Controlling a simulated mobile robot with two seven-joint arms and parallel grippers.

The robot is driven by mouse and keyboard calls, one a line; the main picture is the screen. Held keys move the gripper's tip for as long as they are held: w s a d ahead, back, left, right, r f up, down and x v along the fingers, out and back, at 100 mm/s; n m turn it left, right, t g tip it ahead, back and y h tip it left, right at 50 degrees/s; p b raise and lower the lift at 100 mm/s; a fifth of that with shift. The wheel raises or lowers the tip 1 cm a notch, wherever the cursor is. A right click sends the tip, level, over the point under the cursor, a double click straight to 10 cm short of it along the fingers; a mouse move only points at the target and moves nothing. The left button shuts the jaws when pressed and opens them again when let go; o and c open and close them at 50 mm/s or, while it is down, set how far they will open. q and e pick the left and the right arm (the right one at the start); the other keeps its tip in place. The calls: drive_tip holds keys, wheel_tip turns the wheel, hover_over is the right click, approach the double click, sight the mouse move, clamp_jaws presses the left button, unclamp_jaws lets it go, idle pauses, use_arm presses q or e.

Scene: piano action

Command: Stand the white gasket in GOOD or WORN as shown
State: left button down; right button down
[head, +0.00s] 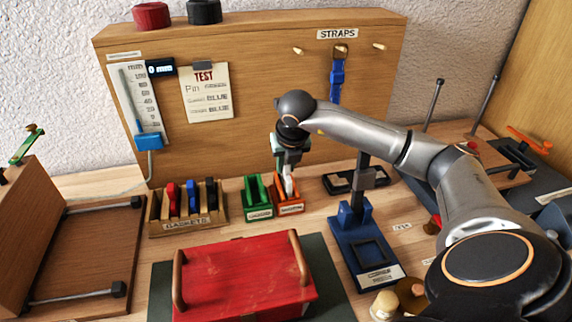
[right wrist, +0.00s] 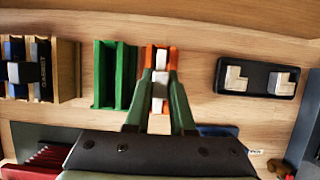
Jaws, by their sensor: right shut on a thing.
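The white gasket (head: 289,186) stands upright at the orange holder (head: 290,209), and it also shows in the right wrist view (right wrist: 159,91). My right gripper (head: 289,167) is above that holder, pointing down, with its fingers shut on the gasket. In the right wrist view the fingers (right wrist: 158,84) close on it from both sides over the orange holder (right wrist: 147,54). Whether the gasket rests on the holder's floor is hidden. The green holder (head: 258,212) beside it looks empty. The labels on both holders are too small to read. My left gripper is out of view.
A gasket rack (head: 188,224) with red, blue and dark gaskets stands left of the holders. A red lidded box (head: 243,275) with two handles lies in front. A dark tray (head: 340,184) and a blue stand (head: 366,250) are to the right. A TEST note (head: 206,93) hangs behind.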

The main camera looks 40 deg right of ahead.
drive_tip(key=shift+f+b, duration=0.5)
drive_tip(key=shift+f, duration=0.1)
drive_tip(key=shift+c, duration=2.2)
unclamp_jaws()
drive_tip(key=shift+r, duration=0.1)
drive_tip(key=shift+r+p, duration=2.6)
drive_tip(key=shift+r, duration=1.15)
drive_tip(key=shift+f, duration=0.15)
